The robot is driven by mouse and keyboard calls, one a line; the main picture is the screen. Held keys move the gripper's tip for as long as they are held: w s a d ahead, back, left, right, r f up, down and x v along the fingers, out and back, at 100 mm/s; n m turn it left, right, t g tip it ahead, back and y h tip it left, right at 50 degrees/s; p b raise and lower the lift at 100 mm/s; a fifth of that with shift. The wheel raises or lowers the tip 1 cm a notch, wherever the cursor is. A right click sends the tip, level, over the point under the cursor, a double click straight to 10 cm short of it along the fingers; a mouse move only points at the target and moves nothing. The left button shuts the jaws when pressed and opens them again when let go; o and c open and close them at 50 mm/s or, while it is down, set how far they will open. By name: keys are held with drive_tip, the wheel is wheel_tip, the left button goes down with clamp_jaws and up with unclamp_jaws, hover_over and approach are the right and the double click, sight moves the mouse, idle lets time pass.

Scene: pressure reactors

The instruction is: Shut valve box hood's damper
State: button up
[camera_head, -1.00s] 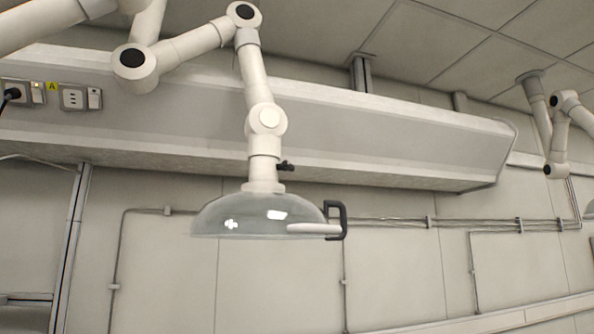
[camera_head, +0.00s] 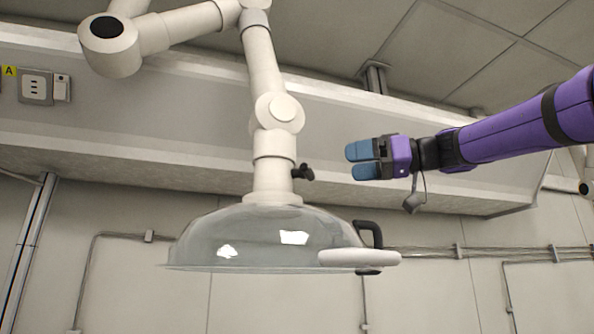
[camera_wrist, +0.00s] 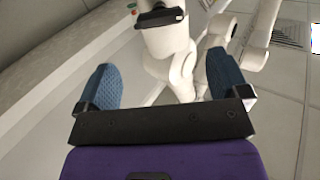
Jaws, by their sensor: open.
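The valve box hood (camera_head: 265,240) is a clear dome hanging from a cream jointed arm, with a black and white handle (camera_head: 362,256) at its right rim. Its damper (camera_head: 303,172) is a small black knob on the right side of the duct just above the dome. My gripper (camera_head: 358,161) is to the right of the damper and slightly above it, apart from it. Its blue fingers are spread and empty. In the wrist view, the fingers (camera_wrist: 160,90) stand apart with the cream duct beyond them. A dark part shows on the duct there; I cannot tell if it is the damper.
The hood's jointed arm (camera_head: 262,65) rises to the ceiling. A long grey wall duct (camera_head: 200,130) runs behind, with a socket panel (camera_head: 45,87) at the left. The space between my gripper and the hood's duct looks clear.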

sight(313, 173)
drive_tip(key=x, duration=1)
drive_tip(key=shift+w+a+r, duration=0.1)
drive_tip(key=shift+a, duration=0.25)
drive_tip(key=c, duration=0.9)
drive_tip(key=shift+c, duration=0.2)
drive_tip(key=shift+m, duration=0.3)
drive_tip(key=m, duration=0.4)
drive_tip(key=shift+w+m, duration=0.2)
drive_tip(key=shift+m, duration=0.2)
drive_tip(key=m, duration=0.6)
drive_tip(key=shift+w+d+f, duration=0.1)
drive_tip(key=shift+w+f, duration=0.05)
drive_tip(key=shift+f, duration=0.1)
drive_tip(key=m, duration=0.6)
drive_tip(key=shift+f+m, duration=0.2)
drive_tip(key=shift+m, duration=0.1)
